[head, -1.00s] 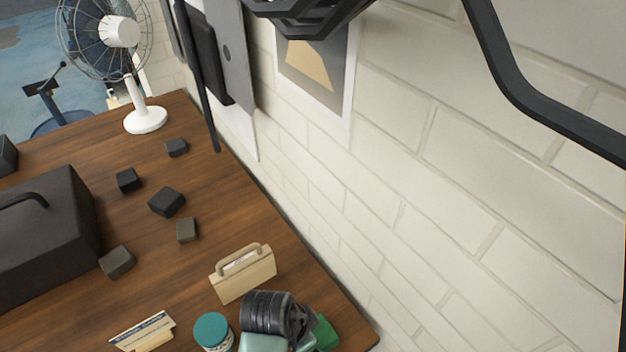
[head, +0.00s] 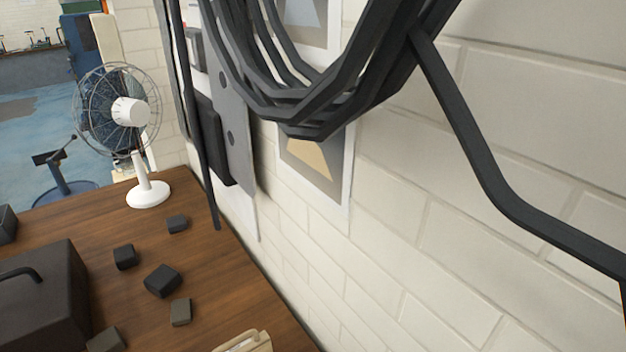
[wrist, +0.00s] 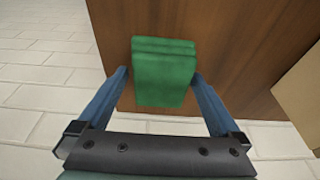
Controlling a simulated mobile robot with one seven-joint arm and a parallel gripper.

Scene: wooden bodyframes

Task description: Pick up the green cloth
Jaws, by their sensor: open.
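The green cloth (wrist: 163,78) shows in the wrist view as a folded green stack at the edge of the brown wooden surface. My gripper (wrist: 162,80) is open in the wrist view, with one blue finger at the left of the cloth and one at the right. The cloth shows between the two fingers; I cannot tell whether either finger touches it. Neither the cloth nor my gripper shows in the head view now.
The wooden table (head: 215,270) holds a white fan (head: 130,112), a dark toolbox (head: 40,295), several small dark blocks (head: 162,281) and a beige case (head: 243,343). The white brick wall (head: 400,265) runs along its right side, with black cables (head: 340,105) hanging there.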

